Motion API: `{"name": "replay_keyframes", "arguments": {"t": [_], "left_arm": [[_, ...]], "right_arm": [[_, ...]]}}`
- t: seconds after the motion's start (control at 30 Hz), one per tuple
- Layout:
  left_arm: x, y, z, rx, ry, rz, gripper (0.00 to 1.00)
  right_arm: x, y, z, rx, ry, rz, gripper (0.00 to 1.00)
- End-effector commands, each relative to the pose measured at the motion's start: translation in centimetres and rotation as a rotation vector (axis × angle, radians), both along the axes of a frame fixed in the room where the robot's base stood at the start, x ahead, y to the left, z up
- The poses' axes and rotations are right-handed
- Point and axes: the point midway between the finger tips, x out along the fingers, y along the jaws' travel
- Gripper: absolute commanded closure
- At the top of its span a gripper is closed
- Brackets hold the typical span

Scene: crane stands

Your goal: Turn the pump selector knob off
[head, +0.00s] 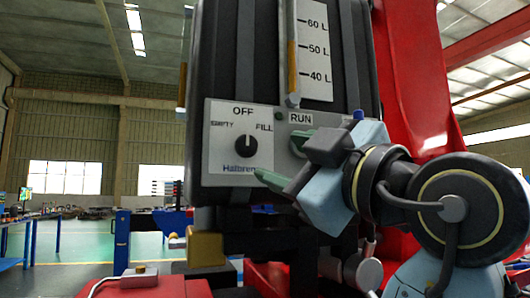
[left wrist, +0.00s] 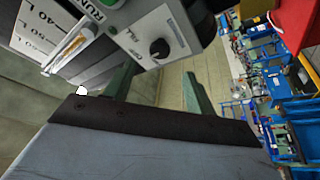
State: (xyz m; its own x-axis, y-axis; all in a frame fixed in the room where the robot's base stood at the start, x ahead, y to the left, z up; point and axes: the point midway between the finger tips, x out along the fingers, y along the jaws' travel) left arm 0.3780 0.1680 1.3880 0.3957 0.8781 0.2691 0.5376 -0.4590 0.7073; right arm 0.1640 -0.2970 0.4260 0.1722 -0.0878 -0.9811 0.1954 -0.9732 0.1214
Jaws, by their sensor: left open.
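The pump selector knob (head: 247,147) is a black round knob on a light grey panel (head: 218,172) with the labels OFF above, EMPTY at left and FILL at right. Its pale mark appears to point up toward OFF. The knob also shows in the left wrist view (left wrist: 160,48). My left gripper (head: 280,160) is at the panel's right side, apart from the knob, with its green fingers spread and nothing between them. The two fingers also show in the left wrist view (left wrist: 158,90), below the knob. My right gripper is in neither view.
Above the panel is a level gauge (head: 312,50) marked in litres, with a RUN label (head: 300,118) beside the panel. A red frame (head: 412,70) stands behind at right. A red box (head: 140,281) is low in front. Blue workbenches (head: 122,240) stand at left.

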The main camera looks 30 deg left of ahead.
Motion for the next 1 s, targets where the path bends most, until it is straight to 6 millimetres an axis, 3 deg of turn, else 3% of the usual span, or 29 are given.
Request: {"name": "replay_keyframes", "arguments": {"t": [0.1, 0.3, 1.0], "left_arm": [[-0.9, -2.0, -0.6, 0.002, 0.000, 0.000, 0.45], [-1.7, -3.7, -1.1, 0.002, -0.001, 0.001, 0.45], [-1.8, -3.9, -1.2, 0.001, 0.000, 0.001, 0.45]], "right_arm": [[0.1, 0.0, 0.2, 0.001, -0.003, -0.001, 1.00], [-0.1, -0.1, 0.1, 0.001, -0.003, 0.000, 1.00], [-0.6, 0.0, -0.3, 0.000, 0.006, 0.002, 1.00]]}}
